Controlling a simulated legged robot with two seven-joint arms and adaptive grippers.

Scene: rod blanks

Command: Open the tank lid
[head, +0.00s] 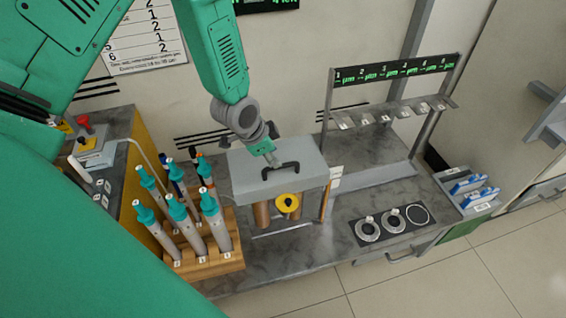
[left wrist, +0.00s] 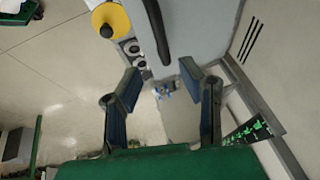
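The grey tank (head: 245,188) stands on the bench in the middle of the head view. Its flat top, the lid (head: 303,153), looks shut. A black bar handle (head: 284,166) sits on the lid; it also shows in the left wrist view (left wrist: 158,35), ahead of the fingers. My left gripper (head: 267,154) is right above the lid beside the handle. In the left wrist view the left gripper (left wrist: 162,76) has its fingers spread with nothing held between them. Whether a finger touches the handle is unclear. My right gripper is not in view.
A numbered hook rack (head: 395,105) stands at right behind two dials (head: 368,229). A blue-item tray (head: 470,188) is far right.

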